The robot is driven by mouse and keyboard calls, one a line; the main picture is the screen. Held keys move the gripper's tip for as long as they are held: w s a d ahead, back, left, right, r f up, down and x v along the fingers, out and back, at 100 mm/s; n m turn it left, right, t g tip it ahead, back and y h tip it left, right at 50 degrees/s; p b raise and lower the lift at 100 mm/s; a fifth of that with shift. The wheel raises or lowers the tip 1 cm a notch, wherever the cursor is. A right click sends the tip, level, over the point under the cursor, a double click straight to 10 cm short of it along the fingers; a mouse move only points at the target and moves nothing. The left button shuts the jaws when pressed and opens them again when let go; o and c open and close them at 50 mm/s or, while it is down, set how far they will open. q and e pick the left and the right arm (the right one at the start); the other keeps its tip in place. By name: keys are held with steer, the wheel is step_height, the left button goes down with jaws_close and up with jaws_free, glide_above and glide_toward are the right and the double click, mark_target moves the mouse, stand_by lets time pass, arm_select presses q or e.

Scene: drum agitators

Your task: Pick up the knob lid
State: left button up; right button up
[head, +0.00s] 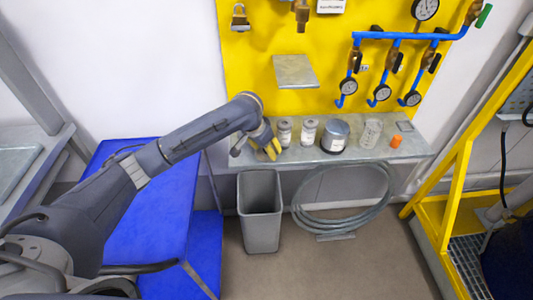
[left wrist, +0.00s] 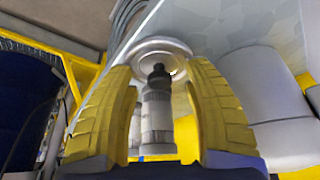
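On the metal shelf in the head view stand two small white-labelled canisters, a left one (head: 284,133) and a right one (head: 307,132), with a wider lidded tin (head: 335,136) beside them. I cannot make out a knob on any lid there. My left gripper (head: 271,149) is at the shelf's left end, just left of the canisters. In the left wrist view its yellow fingers (left wrist: 164,115) stand apart. Between them shows a banded grey-white cylinder with a dark knob-like tip (left wrist: 158,75), with gaps on both sides. A round metal rim (left wrist: 160,48) shows behind it. My right gripper is not in view.
A clear jar (head: 371,133) and an orange item (head: 396,142) stand farther right on the shelf (head: 425,149). A grey bin (head: 260,212) and coiled hose (head: 345,228) are below. A yellow panel with gauges (head: 382,92) rises behind. A blue table (head: 150,205) lies under my left arm.

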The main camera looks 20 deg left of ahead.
arm_select(q)
jaws_close()
steer(key=shift+r, duration=0.15)
stand_by(0.4)
